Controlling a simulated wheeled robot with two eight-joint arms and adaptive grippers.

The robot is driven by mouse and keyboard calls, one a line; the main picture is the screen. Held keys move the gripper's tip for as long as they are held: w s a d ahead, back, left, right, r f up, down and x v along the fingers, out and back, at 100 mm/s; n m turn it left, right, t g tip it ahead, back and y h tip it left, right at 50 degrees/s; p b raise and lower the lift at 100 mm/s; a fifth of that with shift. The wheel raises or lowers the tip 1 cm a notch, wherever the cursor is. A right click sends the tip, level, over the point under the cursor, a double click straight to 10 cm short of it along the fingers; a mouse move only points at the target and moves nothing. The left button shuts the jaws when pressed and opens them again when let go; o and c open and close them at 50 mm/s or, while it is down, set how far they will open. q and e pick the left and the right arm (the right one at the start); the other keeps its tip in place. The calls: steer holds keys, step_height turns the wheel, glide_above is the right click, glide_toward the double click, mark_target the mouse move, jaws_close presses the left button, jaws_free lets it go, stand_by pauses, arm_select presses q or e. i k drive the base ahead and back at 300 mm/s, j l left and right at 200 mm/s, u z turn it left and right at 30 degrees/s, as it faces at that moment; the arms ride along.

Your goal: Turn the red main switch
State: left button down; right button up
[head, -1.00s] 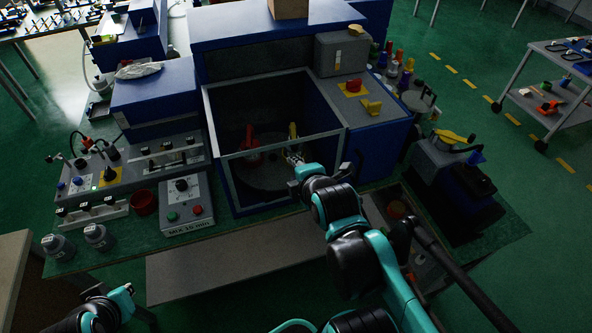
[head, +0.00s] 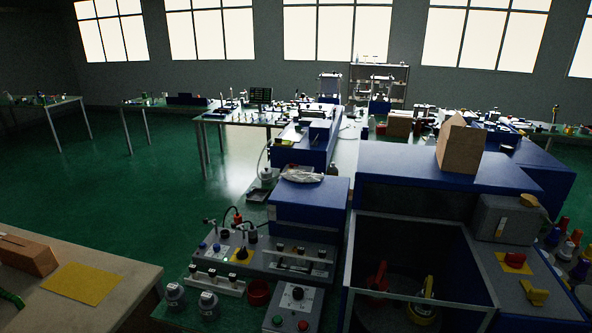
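A red knob on a yellow plate (head: 515,260), which looks like the red main switch, sits on the grey top of the blue press housing at the right. The direction the knob points is too small to tell. A yellow part (head: 534,292) lies just in front of it. Neither of my grippers is in view, so their distance from the switch does not show.
The open-fronted press chamber (head: 352,262) holds a red part (head: 377,278) and a yellow part (head: 424,305). A grey control panel (head: 210,262) and a button box (head: 296,300) stand left of it. A cardboard box (head: 460,145) sits on the press top.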

mark_target(516, 260)
steer(key=l+z, duration=0.1)
steer(key=z, duration=0.85)
steer(key=i+l+z, duration=0.1)
steer(key=z, duration=0.4)
steer(key=i+l+u, duration=0.2)
steer(key=l+u, duration=0.25)
